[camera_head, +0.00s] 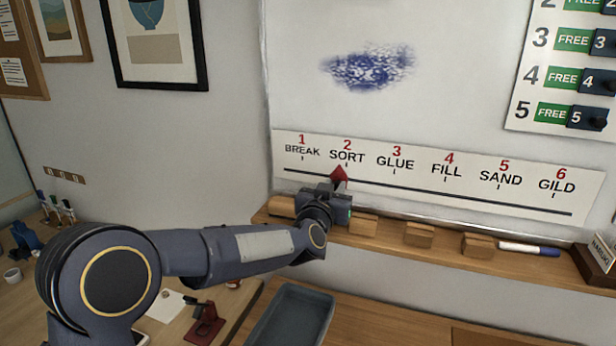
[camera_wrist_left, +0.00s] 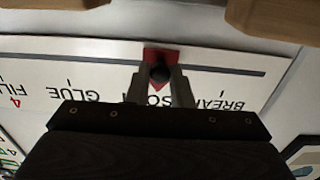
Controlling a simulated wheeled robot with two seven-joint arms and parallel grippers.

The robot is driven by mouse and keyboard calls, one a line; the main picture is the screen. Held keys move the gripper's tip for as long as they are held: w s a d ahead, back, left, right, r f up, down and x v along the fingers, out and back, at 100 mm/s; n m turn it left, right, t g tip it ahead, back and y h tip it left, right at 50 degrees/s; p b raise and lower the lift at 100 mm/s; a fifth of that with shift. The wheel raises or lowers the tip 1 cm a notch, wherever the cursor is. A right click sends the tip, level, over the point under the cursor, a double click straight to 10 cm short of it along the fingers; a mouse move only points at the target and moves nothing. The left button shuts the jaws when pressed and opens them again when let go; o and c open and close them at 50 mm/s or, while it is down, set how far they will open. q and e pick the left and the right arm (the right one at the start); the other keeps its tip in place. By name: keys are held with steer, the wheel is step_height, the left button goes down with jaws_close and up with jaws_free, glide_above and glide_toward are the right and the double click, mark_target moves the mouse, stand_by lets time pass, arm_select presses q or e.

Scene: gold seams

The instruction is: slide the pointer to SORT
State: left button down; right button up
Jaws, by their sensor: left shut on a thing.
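The red pointer (camera_head: 339,174) sits on the dark slot line of the white label strip (camera_head: 425,188) on the wall. Its tip points up at the SORT label (camera_head: 347,156), at or just left of the tick under it. My left gripper (camera_head: 338,186) is at the pointer from below. In the left wrist view, which is upside down, the two fingers (camera_wrist_left: 160,80) are shut on the dark round knob (camera_wrist_left: 160,73) of the red pointer (camera_wrist_left: 160,54). The fingers partly hide the word SORT there. My right gripper is not in view.
A wooden ledge (camera_head: 390,238) runs below the strip, with several wooden blocks (camera_head: 418,234) and a blue-capped marker (camera_head: 528,249). A grey-blue tray (camera_head: 292,316) lies below. The strip right of the pointer is clear.

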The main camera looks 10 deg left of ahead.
arm_select(q)
steer(key=shift+s+d, duration=0.15)
steer(key=shift+d, duration=0.65)
steer(key=c, duration=1.3)
jaws_free()
steer(key=shift+s, duration=0.1)
steer(key=s, duration=0.2)
steer(key=s+a+b, duration=0.1)
steer(key=s, duration=0.2)
steer(key=s+b, duration=0.1)
steer(key=s, duration=0.1)
steer(key=shift+s+a, duration=0.25)
